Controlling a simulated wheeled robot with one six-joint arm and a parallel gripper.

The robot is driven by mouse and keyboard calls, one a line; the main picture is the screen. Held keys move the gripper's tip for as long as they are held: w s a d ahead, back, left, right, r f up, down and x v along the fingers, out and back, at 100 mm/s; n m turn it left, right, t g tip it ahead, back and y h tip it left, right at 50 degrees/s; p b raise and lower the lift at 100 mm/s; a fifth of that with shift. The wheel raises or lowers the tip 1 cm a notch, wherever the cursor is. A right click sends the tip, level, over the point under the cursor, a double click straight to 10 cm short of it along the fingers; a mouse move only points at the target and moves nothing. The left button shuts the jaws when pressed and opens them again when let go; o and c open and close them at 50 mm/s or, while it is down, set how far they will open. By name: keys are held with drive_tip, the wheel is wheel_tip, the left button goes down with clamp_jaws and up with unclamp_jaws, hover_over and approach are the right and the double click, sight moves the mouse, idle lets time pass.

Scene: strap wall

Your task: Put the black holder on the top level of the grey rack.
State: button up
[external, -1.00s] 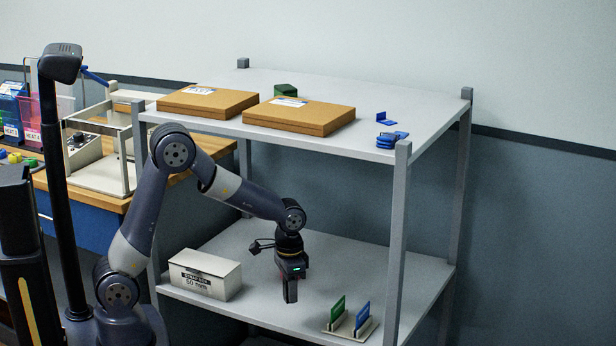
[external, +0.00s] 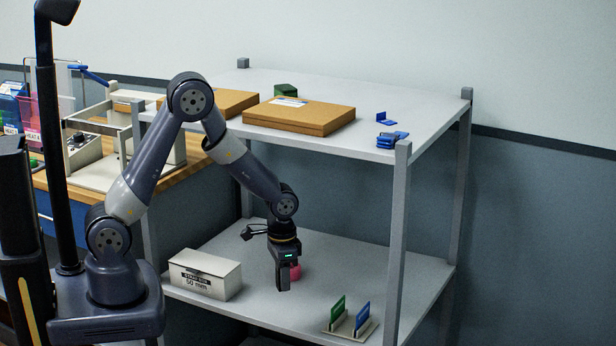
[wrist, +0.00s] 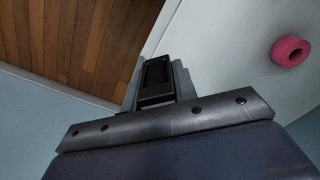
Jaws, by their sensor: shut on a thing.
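The grey rack stands at centre in the external view, with a bare stretch of its top level (external: 340,90) and its lower shelf (external: 270,308) showing. My gripper (external: 285,280) is over the lower shelf, below the top level, pointing down. It is shut on a black thing, which I take for the black holder (wrist: 157,75); that shows between the grey fingers in the wrist view. In the external view I cannot tell the holder apart from the dark gripper.
The lower shelf bears a white box (external: 205,275), a pink roll (external: 296,271) behind my gripper and a stand with green and blue cards (external: 350,325). The top level bears cardboard boxes (external: 300,116), a green thing (external: 286,90) and blue pieces (external: 390,138).

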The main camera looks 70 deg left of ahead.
drive_tip(key=shift+r, duration=0.1)
idle(0.3)
drive_tip(key=shift+a, duration=0.15)
drive_tip(key=s+a+f+n+b, duration=0.1)
drive_tip(key=a+n+b, duration=0.3)
drive_tip(key=a, duration=1.1)
drive_tip(key=s+a+f+n+b, duration=0.1)
drive_tip(key=s+a+n+b, duration=0.2)
drive_tip(key=a+b, duration=0.7)
drive_tip(key=a+n, duration=0.2)
drive_tip(key=a, duration=0.4)
drive_tip(key=shift+s+a+f+b, duration=0.2)
drive_tip(key=shift+s+f+b, duration=0.05)
drive_tip(key=shift+s+b, duration=0.15)
drive_tip(key=shift+f+b, duration=0.65)
drive_tip(key=shift+f, duration=4.15)
